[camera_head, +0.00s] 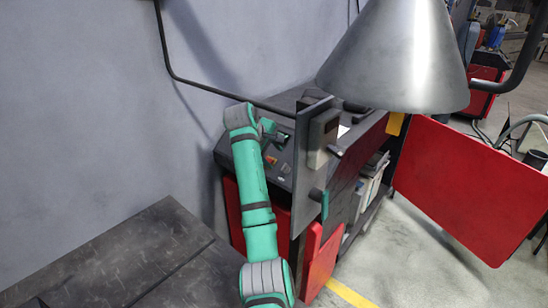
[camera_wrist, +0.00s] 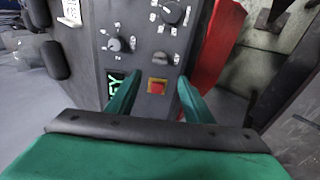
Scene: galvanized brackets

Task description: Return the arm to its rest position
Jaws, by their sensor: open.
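My green and grey arm reaches up from the bottom of the head view, and its far end bends right over a dark control panel (camera_head: 284,156). My gripper (camera_head: 272,133) is at that end, small and partly hidden there. In the wrist view my gripper (camera_wrist: 158,80) shows two green fingers spread apart with nothing held between them. They point at the panel face (camera_wrist: 140,62), on either side of a red square button with a yellowish frame (camera_wrist: 157,86). I cannot tell whether the fingers touch the panel.
Black knobs (camera_wrist: 115,45) and a lit green display (camera_wrist: 115,83) are on the panel. An upright metal plate (camera_head: 312,165) with a box stands close right of my arm. A grey cone-shaped hood (camera_head: 395,60) hangs above right. A dark table (camera_head: 125,255) lies left; a wall is behind.

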